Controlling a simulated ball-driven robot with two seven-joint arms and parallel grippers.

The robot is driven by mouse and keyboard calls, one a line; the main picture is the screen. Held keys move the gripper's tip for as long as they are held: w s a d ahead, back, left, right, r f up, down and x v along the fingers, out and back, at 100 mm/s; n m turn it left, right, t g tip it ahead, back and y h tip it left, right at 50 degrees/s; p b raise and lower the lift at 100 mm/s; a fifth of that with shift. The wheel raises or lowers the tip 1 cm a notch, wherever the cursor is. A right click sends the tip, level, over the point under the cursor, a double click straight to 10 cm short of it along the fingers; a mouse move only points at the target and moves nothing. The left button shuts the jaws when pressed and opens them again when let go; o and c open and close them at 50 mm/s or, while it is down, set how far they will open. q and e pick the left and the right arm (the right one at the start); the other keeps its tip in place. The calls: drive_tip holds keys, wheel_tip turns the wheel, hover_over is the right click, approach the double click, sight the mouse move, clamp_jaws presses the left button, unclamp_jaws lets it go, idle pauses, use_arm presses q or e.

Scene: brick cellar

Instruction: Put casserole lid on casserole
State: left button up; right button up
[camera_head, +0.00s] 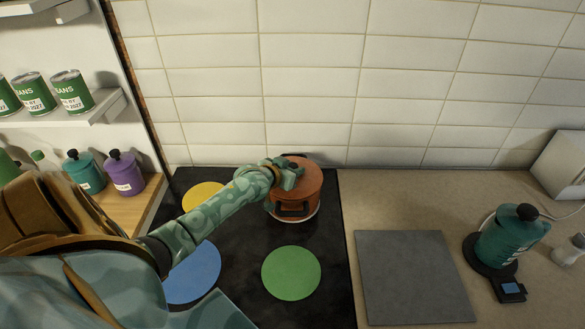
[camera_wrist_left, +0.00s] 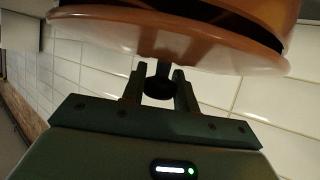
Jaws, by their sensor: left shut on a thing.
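The orange-brown casserole (camera_head: 293,211) stands on the black hob at the back, its dark front handle showing. The casserole lid (camera_head: 311,184), brown with a pale rim, is over the casserole's top. My left gripper (camera_head: 290,177) is at the lid from the left. In the left wrist view the fingers (camera_wrist_left: 159,84) are shut on the lid's dark knob (camera_wrist_left: 157,87). There the lid (camera_wrist_left: 165,38) lies close to the casserole body (camera_wrist_left: 266,14), with a dark band between them; I cannot tell whether they touch. My right gripper is out of view.
The black hob (camera_head: 237,247) has yellow (camera_head: 202,194), blue (camera_head: 196,274) and green (camera_head: 291,273) discs. A grey board (camera_head: 415,277) and a teal canister (camera_head: 510,240) on a dark scale are on the right. Shelves with tins and jars are on the left. A tiled wall is behind.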

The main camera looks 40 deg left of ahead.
use_arm(q)
drive_tip(key=shift+f, duration=0.4)
drive_tip(key=o, duration=1.1)
drive_tip(key=shift+r, duration=0.75)
drive_tip(key=p+v, duration=0.3)
drive_tip(key=v, duration=0.9)
drive_tip(key=shift+f, duration=0.1)
